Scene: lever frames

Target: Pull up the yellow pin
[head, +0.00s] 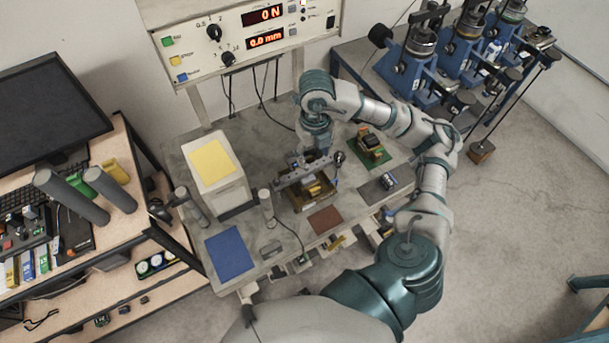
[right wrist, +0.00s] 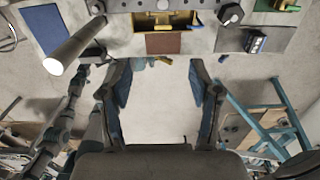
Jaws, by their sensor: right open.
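A fixture with a dark tray (head: 297,203) and a grey metal bar (head: 300,174) stands on the grey bench. Brass-yellow parts (head: 316,189) sit in it under the bar; they also show at the top of the right wrist view (right wrist: 165,18). I cannot single out the yellow pin among these small parts. My right gripper (head: 316,154) is above the back of the fixture, partly hidden by its own wrist. In the right wrist view its two fingers (right wrist: 160,75) are apart with nothing between them. My left gripper is not in view.
A white box with a yellow top (head: 212,161), a blue mat (head: 229,254) and a grey upright cylinder (head: 266,204) stand left of the fixture. A brown mat (head: 325,220) lies in front. A green board (head: 370,148) is to the right. A control panel (head: 245,38) is behind.

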